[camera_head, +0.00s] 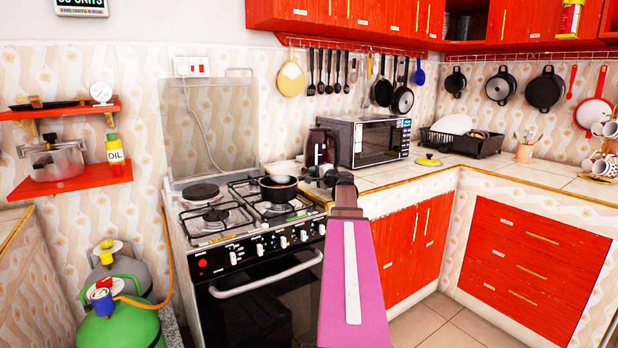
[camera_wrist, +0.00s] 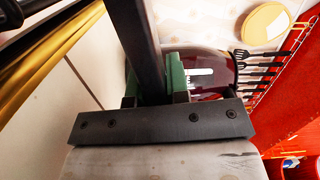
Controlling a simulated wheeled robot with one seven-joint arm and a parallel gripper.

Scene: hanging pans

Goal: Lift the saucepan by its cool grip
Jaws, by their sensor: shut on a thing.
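The small black saucepan (camera_head: 278,188) is at the right rear burner of the stove, upright, with its handle pointing right toward my gripper (camera_head: 327,180). I cannot tell whether its base touches the burner grate. In the wrist view, my gripper's green-padded fingers (camera_wrist: 156,88) are closed around the dark bar of the saucepan's handle (camera_wrist: 143,40). The pan's bowl is not clearly seen in that view. My pink arm covers part of the stove front in the head view.
The stove (camera_head: 250,225) has other burners, a raised glass lid behind and control knobs in front. A dark red kettle (camera_head: 317,148) and a microwave (camera_head: 372,142) stand close behind my gripper. The tiled counter (camera_head: 400,178) to the right is mostly clear.

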